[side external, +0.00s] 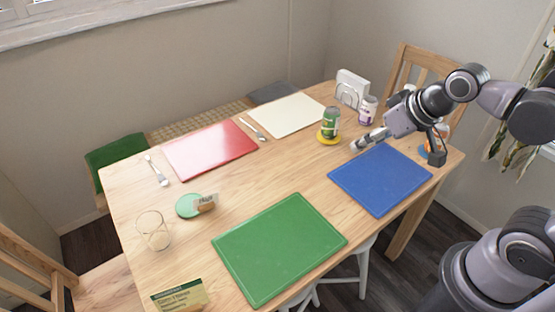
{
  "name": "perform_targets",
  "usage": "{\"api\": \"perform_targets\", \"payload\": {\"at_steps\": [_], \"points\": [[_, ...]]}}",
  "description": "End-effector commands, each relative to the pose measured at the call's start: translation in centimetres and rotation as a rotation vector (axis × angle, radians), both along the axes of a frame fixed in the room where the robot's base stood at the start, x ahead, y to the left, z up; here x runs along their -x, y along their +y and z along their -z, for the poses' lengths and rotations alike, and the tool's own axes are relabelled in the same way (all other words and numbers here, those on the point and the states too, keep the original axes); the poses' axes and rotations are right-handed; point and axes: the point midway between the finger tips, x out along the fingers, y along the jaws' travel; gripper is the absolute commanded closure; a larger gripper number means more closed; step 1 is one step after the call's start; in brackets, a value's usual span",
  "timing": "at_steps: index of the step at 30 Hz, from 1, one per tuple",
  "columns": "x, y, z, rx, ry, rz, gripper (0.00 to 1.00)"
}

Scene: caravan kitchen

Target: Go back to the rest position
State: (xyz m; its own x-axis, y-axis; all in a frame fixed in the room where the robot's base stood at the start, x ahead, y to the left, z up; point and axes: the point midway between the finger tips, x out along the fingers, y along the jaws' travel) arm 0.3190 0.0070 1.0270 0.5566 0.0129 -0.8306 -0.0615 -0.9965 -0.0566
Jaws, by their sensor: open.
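My gripper (372,139) is at the right side of the table, low over the far edge of the blue mat (380,181). It is open, and I see nothing between its fingers. A green can (330,122) stands on a yellow coaster (328,140) just left of the gripper, apart from it. A white and purple can (367,108) stands behind the gripper. My arm reaches in from the right and hides part of the table's right end.
The wooden table (185,237) also holds a red mat (209,149), a cream mat (286,113), a green mat (278,246), a glass (153,231), a green coaster (186,206) and a napkin holder (351,86). A small box (179,297) lies at the front. Chairs surround the table.

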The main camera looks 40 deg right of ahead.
Motion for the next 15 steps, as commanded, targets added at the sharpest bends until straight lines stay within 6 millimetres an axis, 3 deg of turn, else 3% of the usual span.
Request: {"api": "perform_targets", "payload": {"at_steps": [5, 15], "points": [[1.53, -0.69, 1.40, 0.051, -0.028, -0.053, 0.46], [1.66, -0.75, 1.52, 0.059, -0.032, -0.061, 0.46]]}}
